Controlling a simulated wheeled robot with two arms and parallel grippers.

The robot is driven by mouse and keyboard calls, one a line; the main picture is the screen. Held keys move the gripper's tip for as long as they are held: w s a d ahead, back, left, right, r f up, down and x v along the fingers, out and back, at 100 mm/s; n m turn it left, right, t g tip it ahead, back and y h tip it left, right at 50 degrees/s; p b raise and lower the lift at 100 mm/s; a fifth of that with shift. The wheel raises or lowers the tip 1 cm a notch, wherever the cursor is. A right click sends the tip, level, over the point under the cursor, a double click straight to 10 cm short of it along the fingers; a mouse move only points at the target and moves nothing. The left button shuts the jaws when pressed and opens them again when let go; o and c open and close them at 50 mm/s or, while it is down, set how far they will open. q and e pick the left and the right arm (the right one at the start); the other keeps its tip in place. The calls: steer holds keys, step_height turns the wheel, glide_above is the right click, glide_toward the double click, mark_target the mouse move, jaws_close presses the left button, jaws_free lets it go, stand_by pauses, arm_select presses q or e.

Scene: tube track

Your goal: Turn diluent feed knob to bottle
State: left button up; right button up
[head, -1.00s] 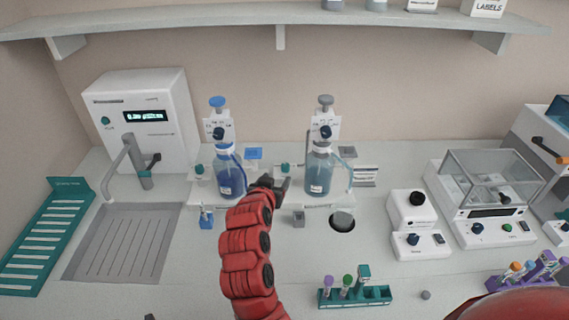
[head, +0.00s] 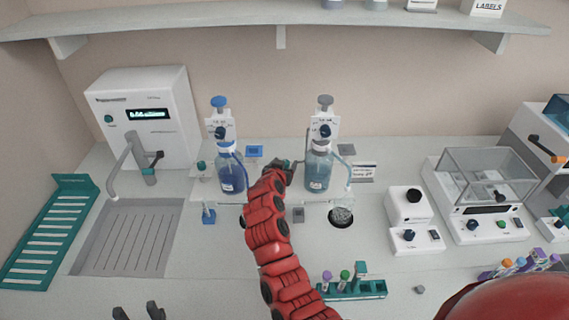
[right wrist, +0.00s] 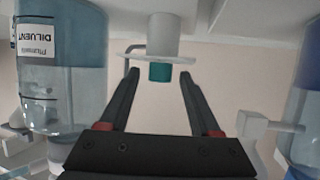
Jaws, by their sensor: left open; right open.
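The diluent bottle (head: 318,172) stands on the right dispenser, under a grey plunger cap (head: 325,100). Its label reads DILUENT upside down in the right wrist view (right wrist: 62,60). A dark blue knob (head: 325,131) sits on the dispenser's white plate, whose lettering is too small to read. My right gripper (head: 283,166) is open between the two bottles, left of the diluent bottle. In the right wrist view its fingers (right wrist: 158,75) spread either side of a teal-tipped white part (right wrist: 160,72), with no grip visible. My left gripper (head: 138,312) is open at the bottom edge, far from the dispensers.
A second bottle (head: 231,172) with a blue plunger cap stands left of my right arm. A tap and sink (head: 125,240) are further left. A tube rack (head: 350,289) is in front, a balance (head: 485,190) at right. A shelf (head: 200,22) runs overhead.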

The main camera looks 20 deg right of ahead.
jaws_close()
